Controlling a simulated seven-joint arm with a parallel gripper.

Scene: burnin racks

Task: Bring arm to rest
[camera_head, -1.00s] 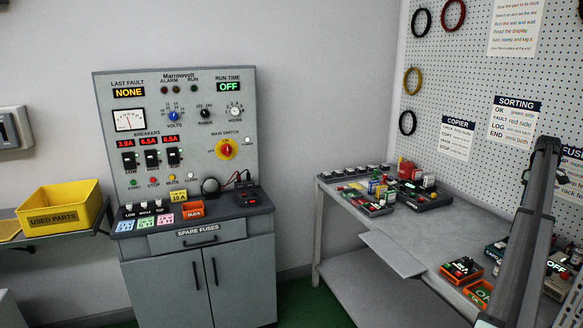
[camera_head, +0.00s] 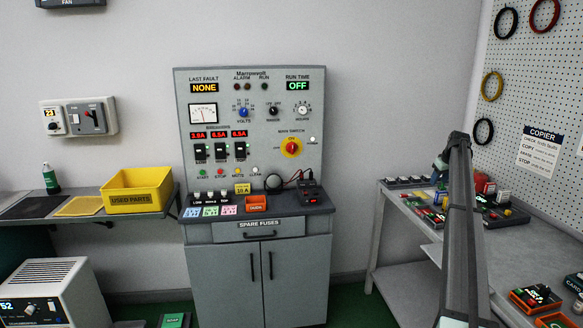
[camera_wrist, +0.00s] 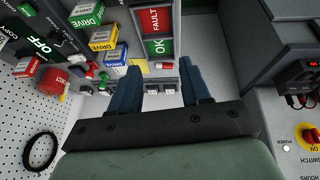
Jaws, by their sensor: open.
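My gripper (camera_wrist: 158,82) shows in the wrist view with its two dark blue fingers wide apart. Nothing is held between them; small pale labelled items lie beyond the gap. In the head view my dark arm rises at the right, in front of the grey workbench (camera_head: 403,262). The gripper end is mostly hidden behind the arm there, near the back of the bench. In the wrist view the red FAULT bin (camera_wrist: 155,20) and the green OK bin (camera_wrist: 157,47) lie just past the fingertips.
DRIVE boxes (camera_wrist: 102,38) stand beside the bins. A grey control panel (camera_head: 250,130) stands over a cabinet (camera_head: 258,280). A yellow USED PARTS bin (camera_head: 138,190) sits on the left shelf. A pegboard (camera_head: 545,90) rises behind the bench. Floor shows between cabinet and bench.

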